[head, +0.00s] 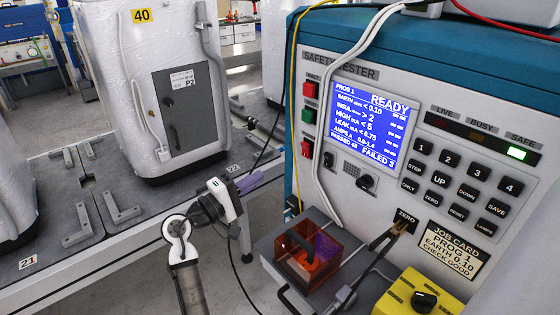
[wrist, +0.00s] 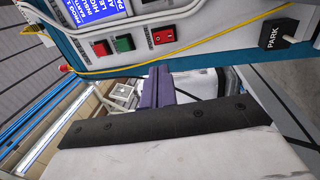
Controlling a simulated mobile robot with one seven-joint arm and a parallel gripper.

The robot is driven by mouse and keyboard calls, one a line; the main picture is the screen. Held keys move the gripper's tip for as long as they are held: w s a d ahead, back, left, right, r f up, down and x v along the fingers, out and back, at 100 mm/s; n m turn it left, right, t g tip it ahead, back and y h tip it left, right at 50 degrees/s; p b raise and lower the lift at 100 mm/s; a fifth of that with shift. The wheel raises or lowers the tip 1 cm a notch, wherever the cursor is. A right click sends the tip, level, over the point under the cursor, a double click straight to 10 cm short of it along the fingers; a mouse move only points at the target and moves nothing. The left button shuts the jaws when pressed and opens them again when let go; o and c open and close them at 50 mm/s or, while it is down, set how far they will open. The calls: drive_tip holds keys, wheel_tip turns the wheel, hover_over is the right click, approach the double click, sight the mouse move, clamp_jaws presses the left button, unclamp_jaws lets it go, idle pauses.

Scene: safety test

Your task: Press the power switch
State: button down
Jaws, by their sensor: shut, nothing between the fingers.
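The safety tester (head: 440,130) has a teal case and a light front panel. A small red rocker, which looks like the power switch (head: 307,149), sits on its left edge below a red button (head: 309,90) and a green button (head: 308,116). In the wrist view the red rocker (wrist: 164,36) sits in a black frame, above and slightly right of my fingertips. My gripper (head: 260,178) has purple fingers, shut and empty, left of and lower than the switch, apart from the panel. The fingers also show in the wrist view (wrist: 158,72).
A yellow cable (head: 291,100) and white cables (head: 335,90) hang down the panel. A yellow box (head: 420,296) stands at right. A wrapped appliance (head: 140,80) stands on the conveyor at left.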

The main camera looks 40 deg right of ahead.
drive_tip(key=p, duration=0.4)
approach(303, 145)
drive_tip(key=d, duration=0.5)
drive_tip(key=shift+w+d+r, duration=0.1)
drive_tip(key=shift+w+d, duration=0.15)
drive_tip(key=shift+w, duration=0.05)
drive_tip(key=shift+w+d, duration=0.1)
drive_tip(key=shift+d, duration=0.55)
drive_tip(key=shift+d+r+y+p, duration=0.25)
drive_tip(key=shift+r+p, duration=0.2)
drive_tip(key=shift+p, duration=0.65)
drive_tip(key=shift+r+y+p, duration=0.2)
drive_tip(key=shift+y+p, duration=0.15)
drive_tip(key=shift+p, duration=0.35)
drive_tip(key=shift+d+f, duration=0.1)
